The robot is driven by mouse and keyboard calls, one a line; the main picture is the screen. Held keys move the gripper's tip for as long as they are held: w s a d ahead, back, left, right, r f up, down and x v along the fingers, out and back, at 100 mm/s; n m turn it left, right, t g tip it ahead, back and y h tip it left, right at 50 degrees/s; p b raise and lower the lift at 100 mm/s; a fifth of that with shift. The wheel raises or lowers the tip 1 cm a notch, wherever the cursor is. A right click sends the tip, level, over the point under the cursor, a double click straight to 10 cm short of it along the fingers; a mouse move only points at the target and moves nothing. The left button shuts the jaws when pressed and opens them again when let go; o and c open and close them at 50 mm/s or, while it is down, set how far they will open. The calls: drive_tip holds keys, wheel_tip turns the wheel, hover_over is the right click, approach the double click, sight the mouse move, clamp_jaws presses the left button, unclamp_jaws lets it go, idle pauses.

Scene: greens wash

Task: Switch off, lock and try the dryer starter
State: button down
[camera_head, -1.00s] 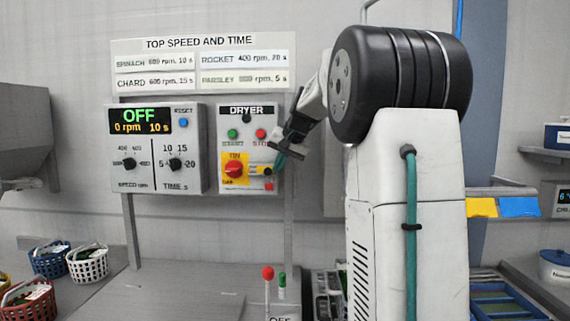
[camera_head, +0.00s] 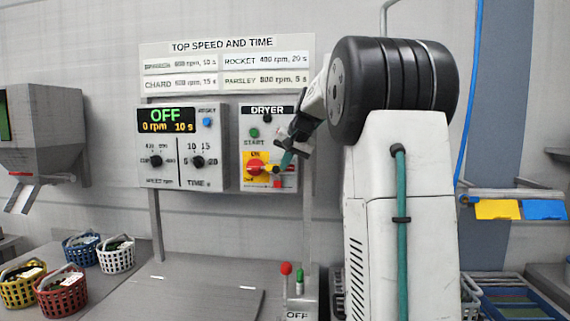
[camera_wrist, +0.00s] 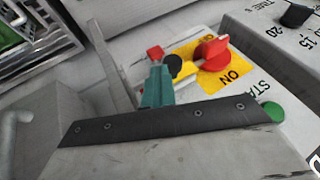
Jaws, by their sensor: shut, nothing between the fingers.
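The dryer starter (camera_head: 246,140) is a pale box labelled DRYER in the head view. Its red rotary switch (camera_head: 256,167) sits on a yellow plate marked ON; it also shows in the wrist view (camera_wrist: 211,53). I cannot tell its exact setting. A black round part (camera_wrist: 173,65) with a yellow piece lies beside the red switch. My gripper (camera_head: 286,160) has teal fingers, is shut and empty, and is close to the right of the switch. In the wrist view, the fingertips (camera_wrist: 157,85) are by the black part; contact is unclear.
A control panel (camera_head: 181,147) reading OFF, 0 rpm, 10 s stands left of the starter. Several baskets, including a white one (camera_head: 116,255), stand at the left. The bench between is clear.

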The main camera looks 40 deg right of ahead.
drive_tip(key=s+d+r, duration=0.1)
drive_tip(key=s+r, duration=0.8)
drive_tip(key=shift+d, duration=0.2)
idle(0.4)
wheel_tip(320, 180, down, 7)
drive_tip(key=s+a+g, duration=0.2)
drive_tip(key=s, duration=0.1)
drive_tip(key=s+a+f+n+g, duration=0.1)
drive_tip(key=s+a+f+n, duration=0.2)
drive_tip(key=a, duration=0.9)
drive_tip(key=s+a+f+n+g, duration=0.1)
drive_tip(key=s+a+f+n, duration=0.3)
drive_tip(key=s+a+f, duration=0.6)
drive_tip(key=s+a+f+n+g, duration=0.1)
drive_tip(key=s+a+f+n, duration=0.2)
drive_tip(key=s+a+f, duration=0.4)
drive_tip(key=s+a, duration=0.2)
drive_tip(key=a, duration=0.4)
drive_tip(key=shift+s+a+y, duration=0.3)
drive_tip(key=shift+a+y, duration=0.05)
drive_tip(key=shift+y, duration=0.05)
